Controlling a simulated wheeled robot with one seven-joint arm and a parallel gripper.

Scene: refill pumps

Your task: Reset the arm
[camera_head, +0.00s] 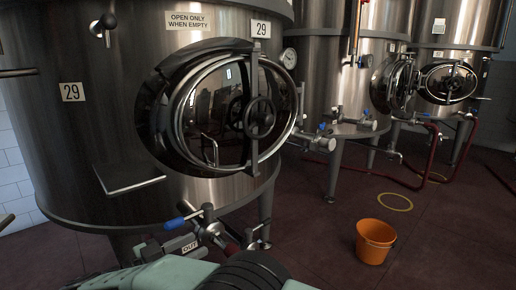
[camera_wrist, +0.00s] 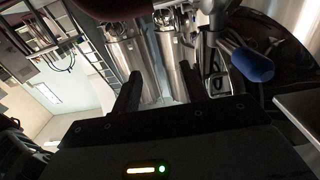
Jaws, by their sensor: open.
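My gripper (camera_wrist: 160,78) shows in the wrist view with its two dark fingers apart and nothing visible between them. A blue-handled valve (camera_wrist: 252,65) is close by, to the right of the fingers; I see a gap between it and the right finger. In the head view the blue-handled valve (camera_head: 174,223) sits low on the front of tank 29, by an "OUT" label. My teal and black arm fills the bottom edge of the head view. The gripper fingers cannot be made out clearly there.
Tank 29 (camera_head: 85,140) stands close, its round hatch (camera_head: 185,115) shut and a small metal shelf (camera_head: 128,177) jutting out. More tanks (camera_head: 325,75) and red hoses (camera_head: 400,180) are behind. An orange bucket (camera_head: 375,242) stands on the otherwise open floor at right.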

